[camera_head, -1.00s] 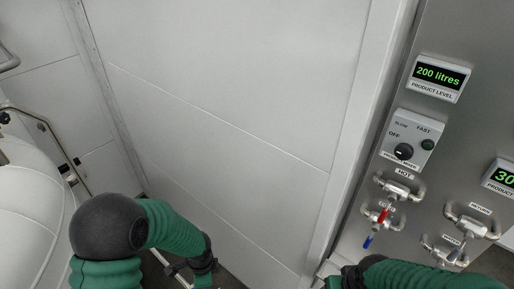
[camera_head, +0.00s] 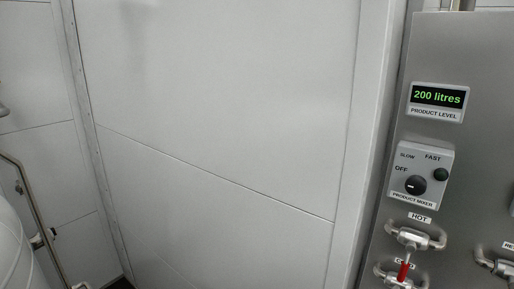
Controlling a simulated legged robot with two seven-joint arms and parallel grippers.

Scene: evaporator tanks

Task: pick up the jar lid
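No jar lid shows in the head view. Neither of my grippers is in the picture, and no part of my arms shows. A pale grey panelled wall fills the middle of the view.
A steel control panel (camera_head: 480,120) stands at the right, with a "200 litres" display (camera_head: 437,98), a product mixer switch box (camera_head: 418,174) and a hot valve (camera_head: 415,237) with pipes. A white rounded tank (camera_head: 12,250) and a metal rail (camera_head: 38,215) are at the lower left.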

